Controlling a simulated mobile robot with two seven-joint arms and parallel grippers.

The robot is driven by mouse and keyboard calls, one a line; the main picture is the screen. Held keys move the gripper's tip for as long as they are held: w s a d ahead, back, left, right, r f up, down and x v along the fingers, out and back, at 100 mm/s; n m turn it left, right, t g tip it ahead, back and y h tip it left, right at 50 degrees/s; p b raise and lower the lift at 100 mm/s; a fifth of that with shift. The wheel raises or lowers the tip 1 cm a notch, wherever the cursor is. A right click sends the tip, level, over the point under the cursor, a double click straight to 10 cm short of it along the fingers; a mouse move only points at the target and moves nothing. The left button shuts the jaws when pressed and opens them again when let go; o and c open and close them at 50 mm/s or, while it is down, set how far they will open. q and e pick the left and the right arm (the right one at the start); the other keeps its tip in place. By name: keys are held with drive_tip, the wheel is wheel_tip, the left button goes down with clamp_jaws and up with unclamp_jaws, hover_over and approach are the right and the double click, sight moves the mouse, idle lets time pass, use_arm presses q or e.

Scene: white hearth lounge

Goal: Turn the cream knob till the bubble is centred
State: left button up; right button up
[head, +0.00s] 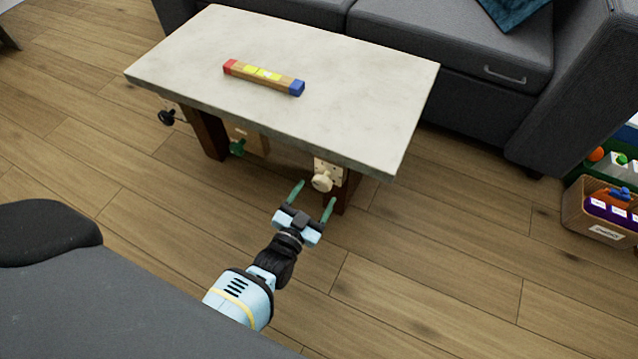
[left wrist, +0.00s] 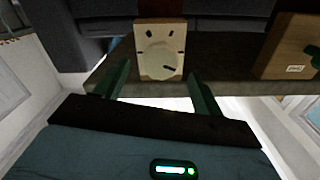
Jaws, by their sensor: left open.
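The cream knob (head: 322,182) sits on a cream plate under the table's front edge. It also shows in the left wrist view (left wrist: 158,64) on its plate, with a dark mark pointing to the lower right there. My left gripper (head: 312,197) is open and empty, just in front of the knob, its green fingers pointing at it. The fingers look apart from the knob. A wooden level (head: 264,77) with a red end and a blue end lies on the table top. It has yellow windows; the bubble is too small to place. My right gripper is not in view.
The pale table (head: 350,105) also carries a green knob (head: 237,147) and a black knob (head: 167,117) along its left front. A grey sofa (head: 460,40) stands behind it. A labelled bin (head: 598,212) is at the right. The wooden floor in front is clear.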

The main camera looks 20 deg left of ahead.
use_arm(q)
drive_tip(key=s, duration=0.2)
drive_tip(key=shift+s, duration=0.3)
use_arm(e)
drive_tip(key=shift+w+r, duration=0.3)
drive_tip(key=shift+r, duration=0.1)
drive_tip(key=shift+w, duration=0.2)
